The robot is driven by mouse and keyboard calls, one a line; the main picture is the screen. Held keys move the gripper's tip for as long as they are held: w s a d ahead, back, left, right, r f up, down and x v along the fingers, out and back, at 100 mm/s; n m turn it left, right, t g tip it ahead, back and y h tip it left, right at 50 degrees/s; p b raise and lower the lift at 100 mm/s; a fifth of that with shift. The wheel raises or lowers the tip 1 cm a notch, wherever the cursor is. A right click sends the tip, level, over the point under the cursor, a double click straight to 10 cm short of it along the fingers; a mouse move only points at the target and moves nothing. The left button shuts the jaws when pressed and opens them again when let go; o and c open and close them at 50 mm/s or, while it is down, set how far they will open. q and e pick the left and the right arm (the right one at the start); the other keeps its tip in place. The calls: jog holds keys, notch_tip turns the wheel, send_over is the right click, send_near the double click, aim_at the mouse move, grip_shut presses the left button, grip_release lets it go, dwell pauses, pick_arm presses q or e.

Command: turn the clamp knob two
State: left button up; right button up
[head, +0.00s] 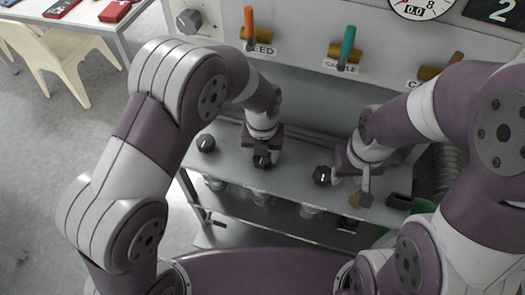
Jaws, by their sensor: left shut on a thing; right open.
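A row of dark clamp knobs lies along the grey shelf. The leftmost knob (206,143) stands free. The second knob from the left (262,161) is between the fingers of my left gripper (262,152), which is shut on it from above and hides part of it. The third knob (322,176), with a white mark, stands just left of my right gripper (355,178). My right gripper is open, and I see nothing held in it. I cannot read any number on the knobs.
The panel behind has an orange-handled valve (249,24), a teal-handled valve (347,46), a brown-handled valve (443,69) and a gauge (420,6). A table (75,25) and chair (62,62) stand far left.

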pick_arm(q)
jog(key=o, duration=1)
jog(key=shift+s+f, duration=0.2)
jog(key=shift+o, duration=0.2)
jog(key=shift+r, duration=0.1)
jog(key=shift+w+r, duration=0.1)
jog(key=shift+r, duration=0.25)
notch_tip(320, 180, up, 6)
jog(key=shift+b, duration=1)
jog(key=shift+r, duration=0.45)
